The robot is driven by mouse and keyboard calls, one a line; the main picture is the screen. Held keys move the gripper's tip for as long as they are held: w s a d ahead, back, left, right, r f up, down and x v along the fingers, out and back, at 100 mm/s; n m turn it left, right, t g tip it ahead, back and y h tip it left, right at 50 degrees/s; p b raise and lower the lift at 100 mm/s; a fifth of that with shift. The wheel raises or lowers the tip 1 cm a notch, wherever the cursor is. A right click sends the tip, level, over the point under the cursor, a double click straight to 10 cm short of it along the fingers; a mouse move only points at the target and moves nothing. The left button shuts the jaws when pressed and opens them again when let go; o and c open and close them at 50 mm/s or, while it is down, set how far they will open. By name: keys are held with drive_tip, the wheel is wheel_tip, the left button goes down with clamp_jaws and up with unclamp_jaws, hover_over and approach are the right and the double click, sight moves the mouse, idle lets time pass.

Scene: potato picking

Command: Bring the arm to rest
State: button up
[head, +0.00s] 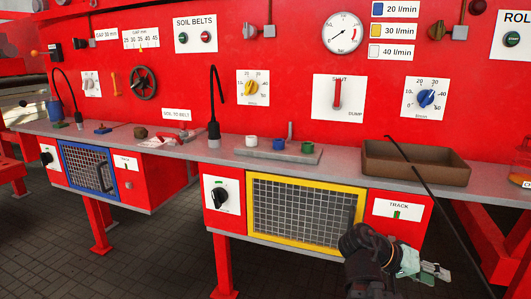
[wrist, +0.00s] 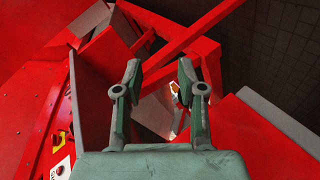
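My gripper (head: 432,272) is at the lower right of the head view, below the grey shelf and in front of the red machine. It points to the right, just below the TRACK label (head: 398,209). In the wrist view my gripper (wrist: 158,80) has its two green-grey fingers spread apart, with nothing between them. It is open and empty. Red beams and dark floor show beyond the fingertips. My dark arm partly covers the lower right of the yellow-framed mesh door (head: 305,213).
The grey shelf (head: 340,165) carries a brown tray (head: 415,164), a board with small coloured cups (head: 279,149) and a black bent rod (head: 213,115). A thin black rod (head: 432,202) slants down past the tray. A blue-framed mesh door (head: 90,170) is at left. Tiled floor lies below.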

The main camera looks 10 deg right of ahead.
drive_tip(key=w+a+f+n+y+p, duration=0.15)
drive_tip(key=a+f+p, duration=0.25)
drive_tip(key=f, duration=0.4)
drive_tip(key=s+a+f+n+y+p, duration=0.1)
drive_tip(key=a+f+n+y+p, duration=0.2)
drive_tip(key=a+f+p, duration=0.3)
drive_tip(key=w+a+f+n+y+p, duration=0.1)
drive_tip(key=a+f+n+y+p, duration=0.15)
drive_tip(key=f, duration=0.65)
drive_tip(key=s+a+f+g+y+p, duration=0.1)
drive_tip(key=s+a+f+y+p, duration=0.1)
drive_tip(key=s+a, duration=0.4)
drive_tip(key=s+a+f+n+g+y+p, duration=0.1)
drive_tip(key=s+a+f+p, duration=0.4)
drive_tip(key=s, duration=0.4)
drive_tip(key=s+a+f+g+y+p, duration=0.1)
drive_tip(key=s+a+f+y+p, duration=0.1)
drive_tip(key=s+a+p, duration=0.4)
drive_tip(key=shift+s+a+f+g+y, duration=0.3)
drive_tip(key=shift+s+f, duration=0.6)
drive_tip(key=shift+s, duration=0.2)
